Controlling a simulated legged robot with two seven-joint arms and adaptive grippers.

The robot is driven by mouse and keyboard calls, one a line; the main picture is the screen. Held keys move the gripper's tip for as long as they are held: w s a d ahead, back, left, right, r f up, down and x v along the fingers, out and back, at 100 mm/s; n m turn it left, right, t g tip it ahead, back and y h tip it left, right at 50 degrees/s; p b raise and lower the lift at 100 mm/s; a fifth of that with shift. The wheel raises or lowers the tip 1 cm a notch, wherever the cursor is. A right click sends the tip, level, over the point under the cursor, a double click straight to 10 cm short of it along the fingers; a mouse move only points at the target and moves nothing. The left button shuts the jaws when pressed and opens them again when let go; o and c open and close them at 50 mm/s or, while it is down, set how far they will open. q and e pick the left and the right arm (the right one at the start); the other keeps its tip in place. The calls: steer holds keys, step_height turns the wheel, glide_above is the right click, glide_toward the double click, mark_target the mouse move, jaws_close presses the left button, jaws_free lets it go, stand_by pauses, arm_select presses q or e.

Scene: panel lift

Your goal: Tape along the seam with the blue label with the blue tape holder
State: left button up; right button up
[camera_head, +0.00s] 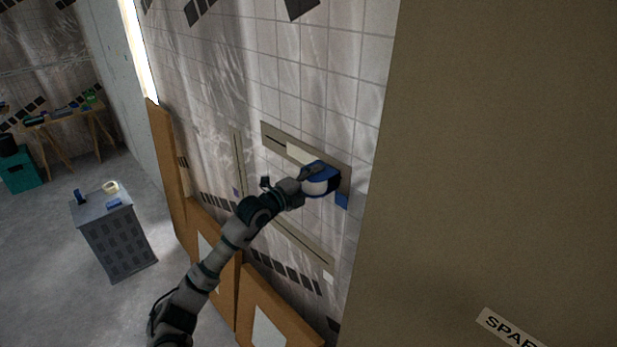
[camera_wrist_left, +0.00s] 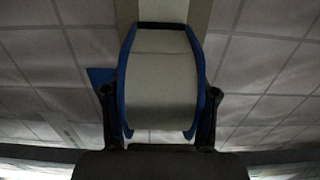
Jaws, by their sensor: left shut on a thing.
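My left gripper (camera_head: 309,177) is shut on the blue tape holder (camera_head: 327,171), which carries a roll of pale tape. The holder is up at the tiled wall, over the right part of the upper seam strip (camera_head: 272,139). A pale strip of tape (camera_head: 299,153) lies along that seam to the left of the holder. A blue label (camera_head: 342,200) shows just below the seam's right end. In the left wrist view the holder (camera_wrist_left: 203,70) sits between both fingers, and the blue label (camera_wrist_left: 98,76) is beside it. My right gripper is not in view.
Two other seam strips, one upright (camera_head: 239,165) and one slanting (camera_head: 304,241), are on the wall (camera_head: 340,90). A large brown panel (camera_head: 500,150) fills the right side. Brown boards (camera_head: 265,300) lean below. A grey crate stand (camera_head: 113,235) holds a tape roll (camera_head: 110,187).

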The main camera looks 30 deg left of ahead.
arm_select(q)
steer(key=shift+s+d, duration=0.85)
steer(key=shift+d, duration=1.55)
steer(key=shift+s+d, duration=0.8)
steer(key=shift+d, duration=1.65)
steer(key=shift+s+d, duration=0.85)
steer(key=shift+d, duration=1.55)
steer(key=shift+v, duration=3)
steer(key=shift+a+b, duration=0.2)
steer(key=shift+b, duration=0.1)
steer(key=v, duration=0.3)
